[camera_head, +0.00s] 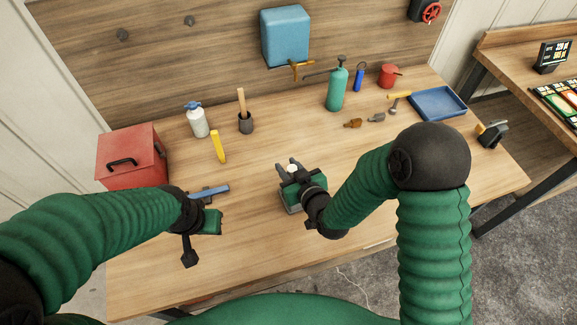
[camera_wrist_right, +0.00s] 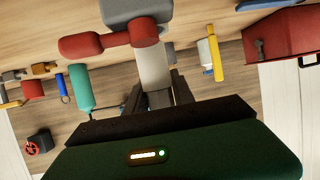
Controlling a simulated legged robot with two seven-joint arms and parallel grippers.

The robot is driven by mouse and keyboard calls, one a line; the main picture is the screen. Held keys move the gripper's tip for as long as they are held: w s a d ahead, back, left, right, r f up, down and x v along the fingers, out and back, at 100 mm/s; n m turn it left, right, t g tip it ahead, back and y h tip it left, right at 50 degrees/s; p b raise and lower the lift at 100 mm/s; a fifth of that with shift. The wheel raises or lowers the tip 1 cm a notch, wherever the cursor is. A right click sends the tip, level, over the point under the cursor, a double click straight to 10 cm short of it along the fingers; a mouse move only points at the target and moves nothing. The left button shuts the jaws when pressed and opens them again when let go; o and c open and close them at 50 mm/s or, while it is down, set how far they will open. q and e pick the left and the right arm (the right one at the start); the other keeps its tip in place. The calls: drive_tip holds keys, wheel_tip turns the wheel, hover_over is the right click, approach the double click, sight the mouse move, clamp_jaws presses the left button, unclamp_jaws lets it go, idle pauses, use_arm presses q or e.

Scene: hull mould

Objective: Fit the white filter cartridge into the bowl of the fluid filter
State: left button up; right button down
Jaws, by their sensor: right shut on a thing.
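My right gripper (camera_head: 290,168) is over the middle of the table, shut on the white filter cartridge (camera_wrist_right: 154,68). The cartridge's pale end (camera_head: 292,168) shows between the dark fingers in the head view. In the right wrist view, the cartridge's far end meets a red part (camera_wrist_right: 144,32) with a red side arm and a grey block (camera_wrist_right: 136,10), likely the fluid filter. I cannot tell whether the cartridge is inside the bowl. In the head view, my right gripper mostly hides that spot. My left gripper (camera_head: 207,208) is at the left beside a blue bar (camera_head: 208,191); its jaws are unclear.
A green bottle (camera_head: 336,88), small fittings and a blue tray (camera_head: 437,104) are at the back right. The front left table is clear.

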use_arm(q)
drive_tip(key=shift+d, duration=0.4)
use_arm(e)
drive_tip(key=shift+d, duration=0.25)
use_arm(q)
drive_tip(key=shift+a, duration=0.15)
use_arm(e)
drive_tip(key=shift+a, duration=0.2)
use_arm(q)
drive_tip(key=shift+f, duration=0.15)
use_arm(e)
drive_tip(key=shift+a, duration=0.25)
use_arm(q)
drive_tip(key=shift+f+b, duration=0.15)
drive_tip(key=shift+b, duration=0.15)
use_arm(e)
drive_tip(key=shift+d+f, duration=0.1)
use_arm(q)
drive_tip(key=shift+f+b, duration=0.3)
use_arm(e)
drive_tip(key=shift+f, duration=0.35)
